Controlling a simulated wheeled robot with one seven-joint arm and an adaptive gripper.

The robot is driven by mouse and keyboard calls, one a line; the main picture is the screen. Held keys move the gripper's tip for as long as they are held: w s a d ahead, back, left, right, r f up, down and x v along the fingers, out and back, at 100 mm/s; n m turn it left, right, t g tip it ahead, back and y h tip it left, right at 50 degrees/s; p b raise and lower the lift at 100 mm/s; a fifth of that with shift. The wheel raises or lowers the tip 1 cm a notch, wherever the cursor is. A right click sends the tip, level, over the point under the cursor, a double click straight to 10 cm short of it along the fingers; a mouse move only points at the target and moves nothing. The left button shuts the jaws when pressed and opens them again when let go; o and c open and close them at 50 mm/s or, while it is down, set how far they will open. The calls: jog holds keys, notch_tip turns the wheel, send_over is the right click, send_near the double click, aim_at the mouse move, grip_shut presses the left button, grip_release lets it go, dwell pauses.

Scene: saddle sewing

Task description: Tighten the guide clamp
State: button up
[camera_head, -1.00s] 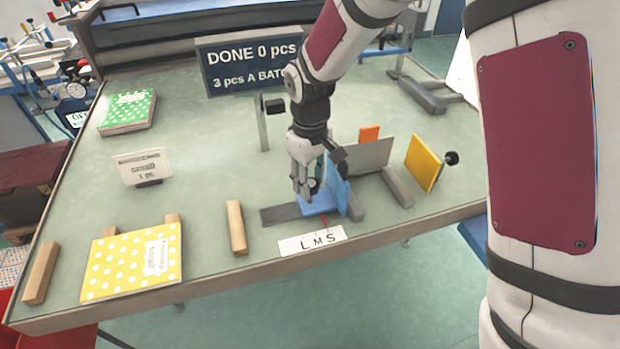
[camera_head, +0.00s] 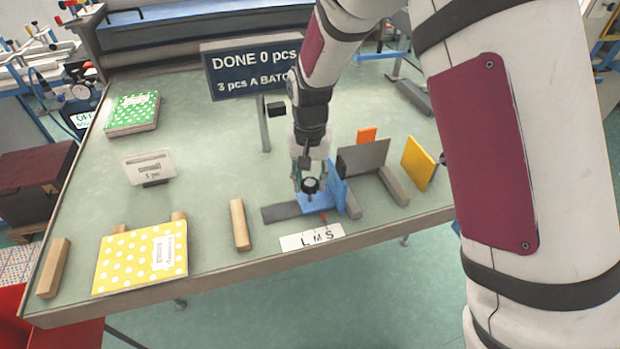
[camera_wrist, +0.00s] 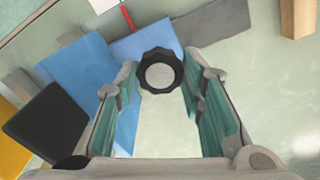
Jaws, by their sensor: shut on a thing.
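The blue guide (camera_head: 315,204) sits on a dark grey rail (camera_head: 281,213), with an upright blue plate (camera_head: 338,184) at its right. A round black clamp knob (camera_head: 310,186) with a pale centre stands on it; the knob also shows in the wrist view (camera_wrist: 160,72). My gripper (camera_head: 309,180) points down over the guide. In the wrist view, my gripper's fingertips (camera_wrist: 160,76) lie on either side of the knob, shut on it. A red pointer (camera_head: 324,218) is by the S end of the white L M S label (camera_head: 312,238).
A grey plate (camera_head: 363,157), grey bar (camera_head: 393,186) and yellow plate (camera_head: 418,163) stand right of the guide. A wooden block (camera_head: 239,224) and yellow dotted booklet (camera_head: 140,257) lie left. The DONE sign (camera_head: 251,69) stands behind.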

aim_at(311, 182)
jog(key=shift+m+p, duration=0.4)
jog(key=shift+m, duration=1.1)
jog(key=o, duration=1.1)
jog(key=shift+o, duration=0.2)
notch_tip(311, 182, up, 12)
